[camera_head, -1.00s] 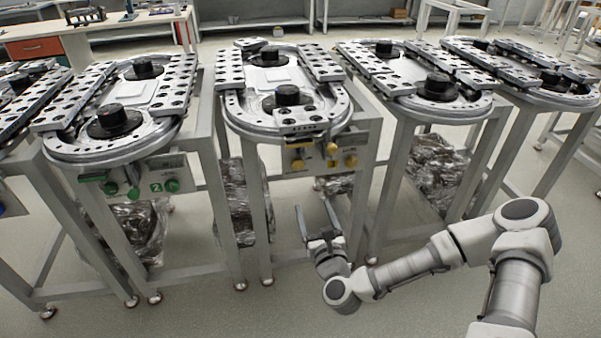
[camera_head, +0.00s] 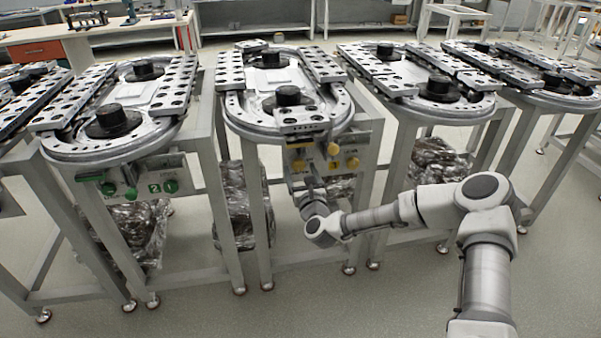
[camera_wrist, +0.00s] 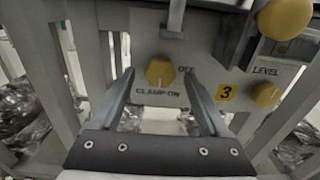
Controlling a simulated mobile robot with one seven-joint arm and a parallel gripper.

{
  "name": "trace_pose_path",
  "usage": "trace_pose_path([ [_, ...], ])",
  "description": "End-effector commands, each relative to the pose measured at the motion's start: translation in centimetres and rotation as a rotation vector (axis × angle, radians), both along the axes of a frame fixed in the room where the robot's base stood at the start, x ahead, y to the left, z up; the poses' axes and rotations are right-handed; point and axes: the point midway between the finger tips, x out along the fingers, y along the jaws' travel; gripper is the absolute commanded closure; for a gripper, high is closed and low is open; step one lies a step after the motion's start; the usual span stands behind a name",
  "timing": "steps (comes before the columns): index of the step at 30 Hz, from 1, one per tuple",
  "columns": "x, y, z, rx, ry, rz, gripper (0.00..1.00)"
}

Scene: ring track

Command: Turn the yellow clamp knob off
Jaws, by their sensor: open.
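The yellow clamp knob (camera_wrist: 160,72) is on the grey control panel (camera_wrist: 205,62), with "CLAMP" and "ON" printed below it and "OFF" to its upper right. A small pale mark at its lower edge points down toward the "ON" lettering. In the head view the clamp knob (camera_head: 298,166) is at the panel's lower left. My gripper (camera_wrist: 159,76) is open, with one finger on each side of the knob in the wrist view. Gaps show between knob and fingers there; remaining depth to the knob is unclear. In the head view my gripper (camera_head: 305,183) is just below the panel.
Grey table legs (camera_head: 258,215) flank the space. Wrapped bundles (camera_head: 240,205) lie beneath the table.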

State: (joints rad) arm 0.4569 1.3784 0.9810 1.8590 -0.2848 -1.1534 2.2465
Motion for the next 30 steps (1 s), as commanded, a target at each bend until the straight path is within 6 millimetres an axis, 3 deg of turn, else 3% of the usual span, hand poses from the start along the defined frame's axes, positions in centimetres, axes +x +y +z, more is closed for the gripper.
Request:
trace_pose_path([
  [11,0.55,0.12,0.04,0.0,0.0,-0.001,0.21],
  [24,0.51,0.13,0.02,0.0,0.0,0.0,0.99],
  [30,0.51,0.14,0.0,-0.006,-0.002,0.0,1.0],
])
